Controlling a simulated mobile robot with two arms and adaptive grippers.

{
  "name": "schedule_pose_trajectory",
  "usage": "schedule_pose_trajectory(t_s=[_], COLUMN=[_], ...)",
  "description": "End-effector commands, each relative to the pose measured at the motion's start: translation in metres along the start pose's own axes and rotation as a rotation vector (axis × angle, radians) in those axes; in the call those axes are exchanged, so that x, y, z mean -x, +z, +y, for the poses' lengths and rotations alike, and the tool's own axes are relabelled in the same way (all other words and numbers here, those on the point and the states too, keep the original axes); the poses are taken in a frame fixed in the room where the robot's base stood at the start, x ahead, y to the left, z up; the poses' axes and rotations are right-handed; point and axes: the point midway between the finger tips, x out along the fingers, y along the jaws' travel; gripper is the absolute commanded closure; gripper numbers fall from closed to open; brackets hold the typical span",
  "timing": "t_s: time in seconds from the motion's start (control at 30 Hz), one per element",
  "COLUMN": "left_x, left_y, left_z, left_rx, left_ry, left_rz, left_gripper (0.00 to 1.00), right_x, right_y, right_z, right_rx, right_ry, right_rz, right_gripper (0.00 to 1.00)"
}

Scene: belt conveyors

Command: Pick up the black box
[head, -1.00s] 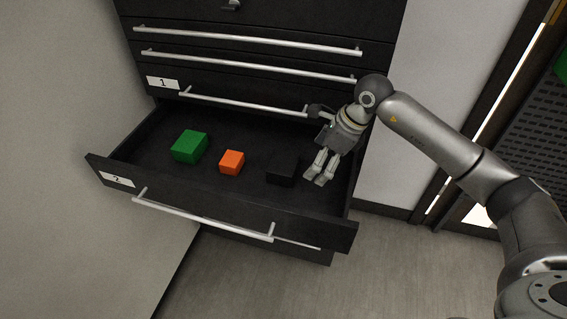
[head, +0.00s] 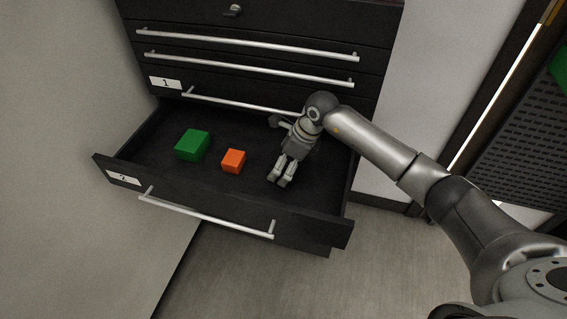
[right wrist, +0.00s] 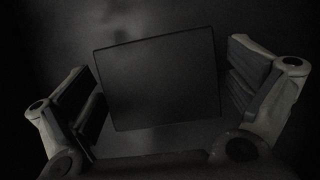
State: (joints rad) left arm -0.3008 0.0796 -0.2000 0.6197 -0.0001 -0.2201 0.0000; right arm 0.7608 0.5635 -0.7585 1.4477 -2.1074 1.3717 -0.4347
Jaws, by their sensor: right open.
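The black box (right wrist: 158,80) shows in the right wrist view as a dark square, slightly turned, between the two fingers of my right gripper (right wrist: 165,95). Gaps show between the box and both fingers. In the head view my right gripper (head: 281,180) is inside the open drawer and points down. It hides the box there, and the box is hard to tell from the dark drawer floor. My right gripper is open. My left gripper is not in view.
The open drawer (head: 200,204), labelled 2, also holds a green box (head: 192,145) at left and an orange box (head: 233,161) beside my gripper. Shut drawers with silver bar handles are above. A wall stands close at left.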

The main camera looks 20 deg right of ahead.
Motion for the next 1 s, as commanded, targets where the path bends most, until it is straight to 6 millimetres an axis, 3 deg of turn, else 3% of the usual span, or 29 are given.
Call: schedule_pose_trajectory(t_s=[0.27,0.63,1.0], left_x=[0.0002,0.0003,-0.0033], left_y=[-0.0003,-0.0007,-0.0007], left_z=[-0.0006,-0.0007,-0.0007], left_rx=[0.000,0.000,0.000], left_ry=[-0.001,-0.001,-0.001], left_rz=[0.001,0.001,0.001], left_gripper=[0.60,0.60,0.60], right_x=[-0.0025,-0.0022,0.0017], right_y=[-0.0003,-0.0002,0.0019], right_z=[0.0002,0.0001,-0.0008], right_rx=[0.001,0.001,0.002], right_ry=[0.000,0.000,-0.002], right_rz=[0.000,0.000,-0.003], right_gripper=[0.03,0.50,0.51])
